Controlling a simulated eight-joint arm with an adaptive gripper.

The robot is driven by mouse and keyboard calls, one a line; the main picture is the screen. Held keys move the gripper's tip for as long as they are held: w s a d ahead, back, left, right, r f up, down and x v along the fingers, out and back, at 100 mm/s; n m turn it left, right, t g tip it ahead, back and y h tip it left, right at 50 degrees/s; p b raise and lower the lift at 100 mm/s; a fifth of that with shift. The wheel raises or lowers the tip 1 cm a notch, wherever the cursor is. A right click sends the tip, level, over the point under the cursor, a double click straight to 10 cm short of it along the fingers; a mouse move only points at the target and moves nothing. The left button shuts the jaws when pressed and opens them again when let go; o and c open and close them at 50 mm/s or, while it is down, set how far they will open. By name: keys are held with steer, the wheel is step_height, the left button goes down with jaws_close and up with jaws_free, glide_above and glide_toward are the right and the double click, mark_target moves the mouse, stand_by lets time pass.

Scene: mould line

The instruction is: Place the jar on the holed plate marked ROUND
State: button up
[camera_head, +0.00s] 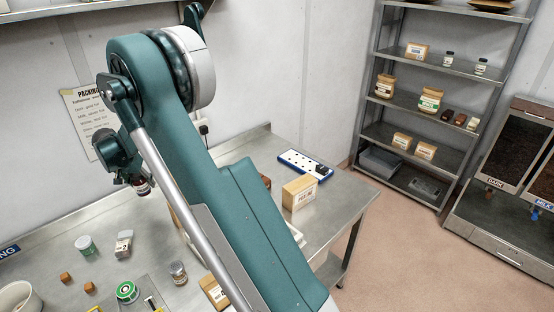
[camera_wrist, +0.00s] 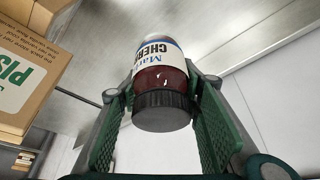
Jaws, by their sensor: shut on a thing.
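The jar (camera_wrist: 160,82) has dark red contents, a dark ribbed cap and a white and blue label reading in part "CHER". My gripper (camera_wrist: 162,90) is shut on it, with a green pad on each side, in the wrist view. In the head view my gripper (camera_head: 139,180) is at the left, above the steel bench, and the jar (camera_head: 143,189) shows small below it. A white plate with dark holes and a blue edge (camera_head: 296,161) lies at the back right of the bench. Its marking cannot be read, and a dark object covers its right end.
A cardboard box (camera_head: 300,192) stands in front of the holed plate. My arm hides the bench's middle. Several small jars and blocks, such as a green-lidded jar (camera_head: 127,292), stand at the left front. A carton with green lettering (camera_wrist: 22,80) is close at left in the wrist view.

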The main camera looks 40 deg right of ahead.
steer(key=s+d+m, duration=0.1)
steer(key=d, duration=2)
step_height(320, 180, up, 2)
steer(key=m+g+p, duration=0.1)
steer(key=m+p, duration=0.1)
steer(key=m, duration=0.2)
glide_above(307, 159)
steer(key=a, duration=0.2)
steer(key=shift+s+d+h, duration=0.25)
steer(key=shift+s+h, duration=0.05)
steer(key=shift+h, duration=0.1)
steer(key=shift+f, duration=3.1)
steer(key=shift+f, duration=0.1)
steer(key=shift+f, duration=1.8)
